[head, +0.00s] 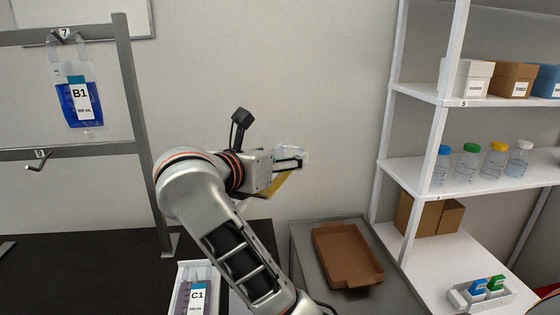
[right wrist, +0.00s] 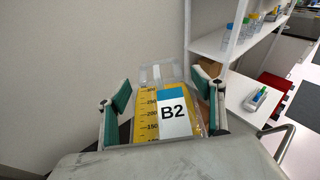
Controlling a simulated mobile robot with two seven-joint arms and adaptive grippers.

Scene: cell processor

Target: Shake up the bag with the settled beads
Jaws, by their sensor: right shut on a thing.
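My right gripper (head: 289,163) is raised above the gap between the dark table and the grey stand, shut on a clear bag with yellow contents. The bag, labelled B2 (right wrist: 172,112), shows between the green finger pads of the right gripper (right wrist: 163,92) in the right wrist view. Its clear top end points away from the wrist. In the head view the bag's yellow part (head: 281,184) shows below the gripper, tilted, with much of it hidden by the gripper. Beads cannot be made out. My left gripper is not in view.
Blue bag B1 (head: 82,103) hangs from hook 7 on a grey rack (head: 140,115). Bag C1 (head: 196,298) lies in a white tray on the dark table (head: 90,260). A brown tray (head: 347,256) sits right of my arm. White shelves (head: 440,185) hold bottles and boxes.

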